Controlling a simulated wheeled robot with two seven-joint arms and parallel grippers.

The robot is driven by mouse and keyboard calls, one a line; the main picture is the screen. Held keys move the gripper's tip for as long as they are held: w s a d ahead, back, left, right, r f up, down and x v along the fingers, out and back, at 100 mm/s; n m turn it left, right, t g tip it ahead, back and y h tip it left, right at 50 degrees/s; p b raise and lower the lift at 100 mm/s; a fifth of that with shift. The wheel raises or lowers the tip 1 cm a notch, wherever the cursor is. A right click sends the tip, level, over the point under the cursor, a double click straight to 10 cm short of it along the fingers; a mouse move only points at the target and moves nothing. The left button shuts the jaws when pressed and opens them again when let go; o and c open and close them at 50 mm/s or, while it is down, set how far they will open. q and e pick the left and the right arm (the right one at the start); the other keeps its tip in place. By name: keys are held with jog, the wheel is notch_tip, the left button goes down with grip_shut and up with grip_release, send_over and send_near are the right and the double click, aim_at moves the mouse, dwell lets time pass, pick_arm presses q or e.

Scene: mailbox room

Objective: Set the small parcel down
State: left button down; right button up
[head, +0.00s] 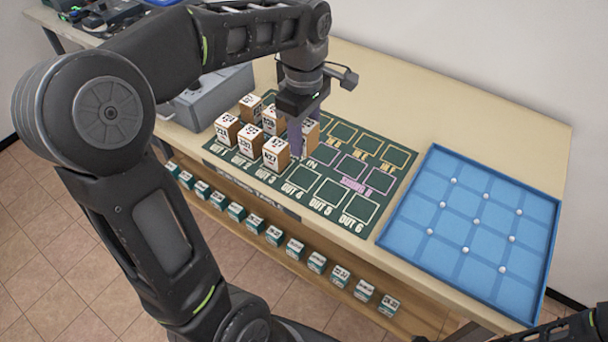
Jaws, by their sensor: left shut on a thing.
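My left gripper (305,130) points down over the green mat (328,213) and is shut on a small parcel (312,130), a brown box with a white printed top. A finger hides part of this parcel. It is low over the mat, beside the other parcels; I cannot tell whether it touches the mat. Several similar parcels stand upright in two rows to its left, among them one in front marked 427 (276,153). The outlined squares to the right of the held parcel are empty.
A blue tray (425,257) with grid lines and several small white balls lies right of the mat. A grey box (212,98) stands behind the parcels at left. Several small green-and-white boxes (273,236) line the shelf below the table's front edge.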

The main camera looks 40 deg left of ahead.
pick_arm(q)
send_over(303, 178)
notch_tip(303, 178, down, 6)
jog(key=shift+w+f, duration=0.1)
jog(key=shift+f, duration=1.8)
jog(key=shift+f, duration=0.1)
jog(key=shift+f, duration=0.15)
jog(key=c, duration=0.8)
grip_release()
jog(key=shift+c, duration=0.2)
jog(key=shift+r, duration=0.2)
notch_tip(303, 178, up, 12)
jog(key=shift+r, duration=0.1)
